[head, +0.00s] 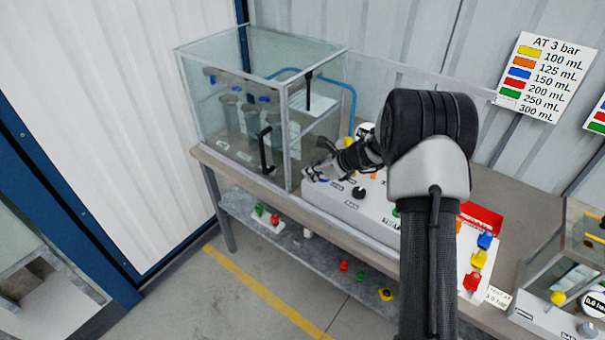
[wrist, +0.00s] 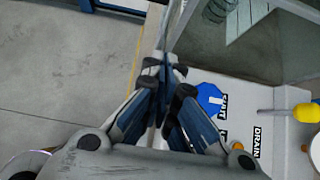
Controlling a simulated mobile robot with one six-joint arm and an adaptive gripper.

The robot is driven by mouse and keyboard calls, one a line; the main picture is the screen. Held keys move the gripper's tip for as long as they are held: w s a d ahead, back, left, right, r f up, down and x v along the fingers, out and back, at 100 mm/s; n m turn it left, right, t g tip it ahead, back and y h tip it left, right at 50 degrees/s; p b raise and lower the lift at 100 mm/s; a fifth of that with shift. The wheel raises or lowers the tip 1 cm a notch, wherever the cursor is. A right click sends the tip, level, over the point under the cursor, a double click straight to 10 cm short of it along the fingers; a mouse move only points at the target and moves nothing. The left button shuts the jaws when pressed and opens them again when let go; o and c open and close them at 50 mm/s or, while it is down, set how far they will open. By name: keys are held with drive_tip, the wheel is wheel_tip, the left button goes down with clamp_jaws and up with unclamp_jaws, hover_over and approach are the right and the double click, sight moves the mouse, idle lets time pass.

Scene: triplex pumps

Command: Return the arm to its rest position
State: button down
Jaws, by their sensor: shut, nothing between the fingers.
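My gripper (head: 316,172) reaches out at the left end of the white control panel (head: 345,210), close to the front corner of the glass cabinet (head: 288,150). In the wrist view its fingers (wrist: 164,78) are together with nothing between them. The fingers stand beside a blue knob (wrist: 210,99) on the panel; I cannot tell whether they touch it. My arm is stretched forward over the bench, and its dark links hide the middle of the panel and part of the bench.
The cabinet has a black door handle (head: 265,150). A black knob (head: 358,192) and a yellow part (wrist: 305,112) stand on the panel. Several coloured pieces lie on the lower shelf (head: 325,262). A second glass case (head: 560,255) is at right. The floor (head: 215,290) in front is clear.

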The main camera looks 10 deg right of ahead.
drive_tip(key=p+v, duration=0.1)
drive_tip(key=v, duration=0.6)
drive_tip(key=s+a+r+n+g+h+b, duration=0.1)
drive_tip(key=s+a+r+n, duration=0.4)
drive_tip(key=s+r+n, duration=0.3)
drive_tip(key=s+a+r+n+g+b, duration=0.1)
drive_tip(key=s+a+r+n+g, duration=0.1)
drive_tip(key=s+a+r+n, duration=0.55)
drive_tip(key=s+d+f+n+h+b, duration=0.1)
drive_tip(key=s+d+n+h, duration=0.1)
drive_tip(key=s+n, duration=0.4)
drive_tip(key=s+d+f+n+h+b, duration=0.1)
drive_tip(key=s+d+n+h, duration=0.2)
drive_tip(key=s, duration=1.4)
drive_tip(key=n, duration=0.3)
drive_tip(key=shift+t+b, duration=0.3)
drive_tip(key=shift+t, duration=0.1)
drive_tip(key=shift+a+f, duration=0.1)
